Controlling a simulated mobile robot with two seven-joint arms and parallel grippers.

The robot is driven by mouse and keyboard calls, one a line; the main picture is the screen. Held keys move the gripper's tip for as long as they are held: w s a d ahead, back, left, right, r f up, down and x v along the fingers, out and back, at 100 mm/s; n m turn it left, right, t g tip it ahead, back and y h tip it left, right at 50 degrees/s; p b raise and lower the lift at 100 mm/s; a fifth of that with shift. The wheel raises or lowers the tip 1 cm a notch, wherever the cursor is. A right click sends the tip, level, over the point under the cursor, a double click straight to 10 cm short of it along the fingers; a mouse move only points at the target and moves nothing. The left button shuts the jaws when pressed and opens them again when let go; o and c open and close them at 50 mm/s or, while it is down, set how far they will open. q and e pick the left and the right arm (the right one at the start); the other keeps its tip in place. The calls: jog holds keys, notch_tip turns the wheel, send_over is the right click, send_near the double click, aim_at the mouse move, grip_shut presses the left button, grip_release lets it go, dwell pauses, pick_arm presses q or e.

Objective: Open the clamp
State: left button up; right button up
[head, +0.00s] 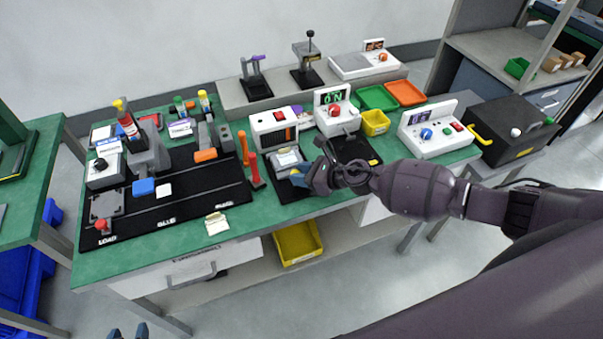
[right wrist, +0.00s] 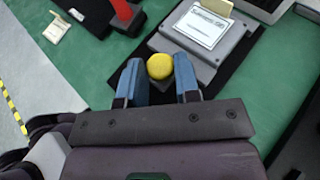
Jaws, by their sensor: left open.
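A grey fixture (right wrist: 215,35) with a white label lies on a black mat in the right wrist view, and its round yellow knob (right wrist: 160,66) sticks out towards me. The fixture also shows in the head view (head: 286,158), in front of a white box. I cannot tell which part is the clamp's lever. My right gripper (right wrist: 159,80) has its blue fingers on either side of the yellow knob. Whether they touch it is unclear. It also shows in the head view (head: 300,176). My left gripper (head: 128,333) is open and empty, low at the bottom left, off the table.
The white box (head: 274,123) with a red switch stands behind the fixture. Orange-red handled tools (head: 252,166) stand close to its left. A white control box (head: 430,134) is to the right. Two upright lever devices (head: 255,85) (head: 306,72) stand on the rear shelf.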

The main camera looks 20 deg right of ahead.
aim_at(307, 195)
grip_shut()
jog(key=shift+s, duration=0.55)
jog(key=shift+s+d+p, duration=0.1)
jog(key=shift+s+p, duration=0.5)
jog(key=shift+s, duration=0.85)
jog(key=shift+f, duration=0.1)
jog(key=shift+o, duration=1.3)
grip_release()
jog(key=shift+o, duration=1.2)
jog(key=shift+s, duration=0.1)
